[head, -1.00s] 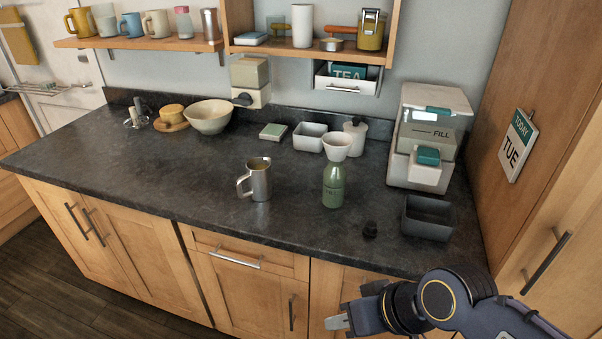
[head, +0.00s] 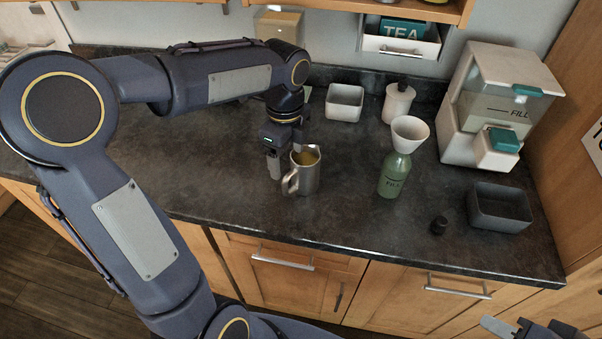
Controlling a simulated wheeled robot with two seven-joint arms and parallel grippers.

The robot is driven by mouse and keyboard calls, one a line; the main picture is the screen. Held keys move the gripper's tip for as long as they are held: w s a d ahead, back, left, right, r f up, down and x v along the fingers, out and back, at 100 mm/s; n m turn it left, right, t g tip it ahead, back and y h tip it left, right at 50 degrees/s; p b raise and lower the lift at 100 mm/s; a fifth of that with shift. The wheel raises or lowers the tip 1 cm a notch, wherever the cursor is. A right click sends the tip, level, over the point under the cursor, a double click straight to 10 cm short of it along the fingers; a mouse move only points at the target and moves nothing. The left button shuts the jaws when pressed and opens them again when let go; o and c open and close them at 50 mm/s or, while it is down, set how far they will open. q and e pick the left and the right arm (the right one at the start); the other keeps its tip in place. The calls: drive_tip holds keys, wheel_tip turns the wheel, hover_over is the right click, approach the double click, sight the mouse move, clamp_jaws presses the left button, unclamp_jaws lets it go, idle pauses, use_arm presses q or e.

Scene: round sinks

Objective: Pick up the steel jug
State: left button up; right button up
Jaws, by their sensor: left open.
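The steel jug (head: 308,176) stands upright on the dark counter, its handle toward the lower left. Something yellowish shows inside its mouth. My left gripper (head: 285,161) points down at the jug's left and back side. It is open, with one finger left of the jug and the other partly hidden near its back rim. I cannot tell whether either finger touches the jug. My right gripper (head: 510,328) is only partly in view at the bottom right edge, away from the jug, and its opening is not clear.
A green bottle (head: 393,178) with a white funnel (head: 410,133) on top stands right of the jug. A small black cap (head: 439,225), a dark grey tray (head: 499,209) and a dispenser (head: 478,146) are further right. A white bin (head: 345,103) and lidded jar (head: 397,104) stand behind.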

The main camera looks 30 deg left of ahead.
sight(300, 175)
use_arm(q)
wheel_tip(300, 175, down, 3)
drive_tip(key=shift+d+f, duration=0.1)
wheel_tip(300, 175, down, 6)
drive_tip(key=shift+f, duration=0.1)
drive_tip(key=shift+c, duration=0.3)
drive_tip(key=c, duration=1.5)
